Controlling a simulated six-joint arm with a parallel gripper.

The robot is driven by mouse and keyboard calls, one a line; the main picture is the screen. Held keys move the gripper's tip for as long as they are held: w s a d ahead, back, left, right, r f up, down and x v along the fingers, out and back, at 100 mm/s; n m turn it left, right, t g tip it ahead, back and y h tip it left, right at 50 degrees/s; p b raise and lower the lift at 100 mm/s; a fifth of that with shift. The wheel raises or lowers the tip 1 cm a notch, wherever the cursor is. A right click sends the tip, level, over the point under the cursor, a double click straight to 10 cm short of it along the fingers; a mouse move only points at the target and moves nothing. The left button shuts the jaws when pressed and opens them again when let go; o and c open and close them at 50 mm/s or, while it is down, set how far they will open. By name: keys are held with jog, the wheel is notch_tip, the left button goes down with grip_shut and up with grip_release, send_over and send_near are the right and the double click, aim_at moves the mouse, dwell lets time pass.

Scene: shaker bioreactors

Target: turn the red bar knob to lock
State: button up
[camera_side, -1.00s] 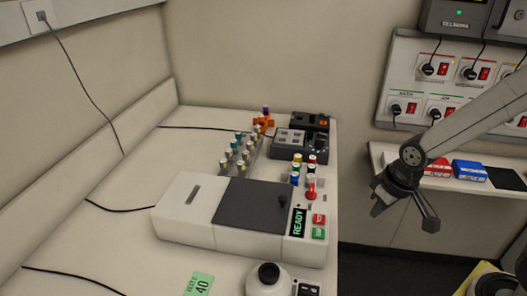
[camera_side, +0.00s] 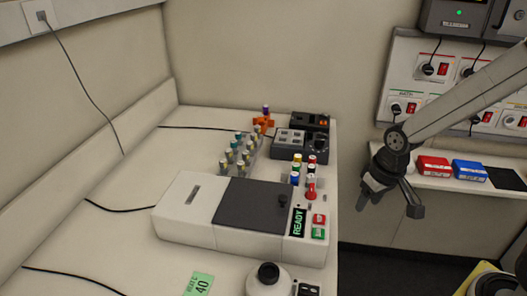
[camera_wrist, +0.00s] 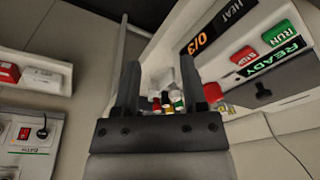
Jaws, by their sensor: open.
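The red bar knob (camera_side: 311,190) is at the right edge of the bench, just behind the white machine (camera_side: 180,215) with the dark lid. In the wrist view a red part (camera_wrist: 213,92), likely the same knob, shows just right of the right finger. My gripper (camera_side: 390,206) is open and empty, off the bench to the right of the knob and clearly apart from it. In the wrist view its two fingers (camera_wrist: 160,75) stand wide apart. The knob's lock marking is too small to read.
Several capped vials (camera_side: 296,168) stand close behind the knob, with a vial rack (camera_side: 240,155) to their left. The machine carries a READY display (camera_side: 298,222), a red STOP button (camera_side: 319,219) and a green RUN button (camera_side: 318,233). Red (camera_side: 433,166) and blue (camera_side: 469,170) boxes sit on the wall shelf.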

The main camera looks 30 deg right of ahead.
aim_at(312, 187)
jog(key=shift+w+a+r+m+g+y, duration=0.6)
jog(key=shift+w+r+m+g, duration=0.5)
jog(key=shift+w, duration=1.3)
jog(key=shift+w+a+r+m+g+y, duration=0.4)
jog(key=shift+w+a+r+m+g, duration=0.4)
jog(key=shift+w+m, duration=1.1)
jog(key=shift+w+a+r+m+g+y, duration=0.5)
jog(key=shift+w+r+m+g, duration=0.45)
jog(key=shift+w, duration=1.9)
jog(key=shift+t, duration=0.25)
jog(key=shift+x, duration=3.8)
grip_shut()
